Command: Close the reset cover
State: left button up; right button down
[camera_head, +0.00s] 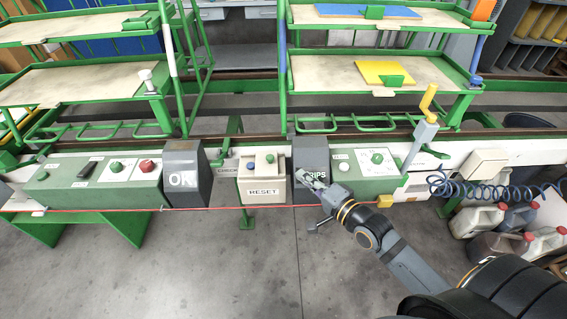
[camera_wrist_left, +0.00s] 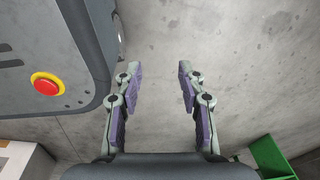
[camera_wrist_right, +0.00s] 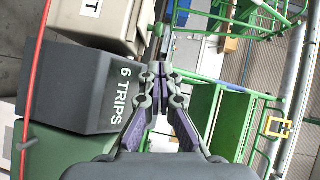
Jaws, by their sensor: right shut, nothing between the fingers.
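My right gripper (camera_head: 304,175) is shut and empty, to the right of the RESET box and in front of the grey 6 TRIPS housing (camera_wrist_right: 75,88). Contact with the housing cannot be told. My left gripper (camera_wrist_left: 158,75) is open and empty in the left wrist view, over bare floor; it is out of the head view.
A red cord (camera_head: 215,208) runs along the front of the rail. Green shelving (camera_head: 380,70) stands behind. Canisters (camera_head: 480,222) stand at the right.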

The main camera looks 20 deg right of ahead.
jog(key=b, duration=0.5)
send_near(266, 160)
jog(key=w, duration=0.1)
jog(key=w+r, duration=0.1)
jog(key=w+d, duration=0.1)
jog(key=shift+w+r, duration=0.35)
jog(key=shift+r, duration=0.05)
jog(key=shift+w+a, duration=0.15)
jog(key=shift+w, duration=0.4)
